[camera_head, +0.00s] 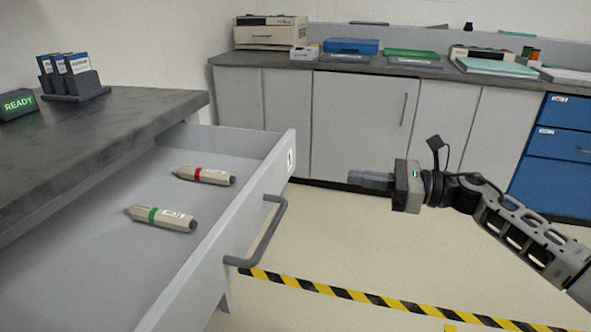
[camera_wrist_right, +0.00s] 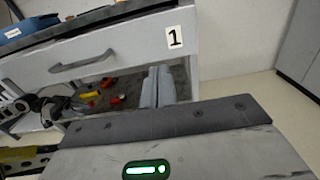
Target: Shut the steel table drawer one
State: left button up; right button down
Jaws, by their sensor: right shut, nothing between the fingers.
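The steel table drawer one (camera_head: 283,176) stands pulled out at the left in the head view. Its light grey front has a "1" label and a dark bar handle (camera_head: 268,236). Inside lie a red-banded marker (camera_head: 205,176) and a green-banded marker (camera_head: 163,218). My right gripper (camera_head: 368,181) is shut and empty, to the right of the drawer front and apart from it, pointing left. In the right wrist view the drawer front (camera_wrist_right: 125,45) with its "1" label lies ahead of my shut fingers (camera_wrist_right: 158,87). My left gripper is not in view.
The dark tabletop (camera_head: 90,130) above the drawer carries a READY sign (camera_head: 18,104) and a binder rack (camera_head: 72,78). A grey counter with cabinets (camera_head: 360,115) runs along the back. Blue drawers (camera_head: 553,150) stand at the right. Open floor with striped tape (camera_head: 390,302) lies between.

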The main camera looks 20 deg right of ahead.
aim_at(285, 167)
jog(key=x, duration=1.2)
jog(key=shift+a, duration=0.1)
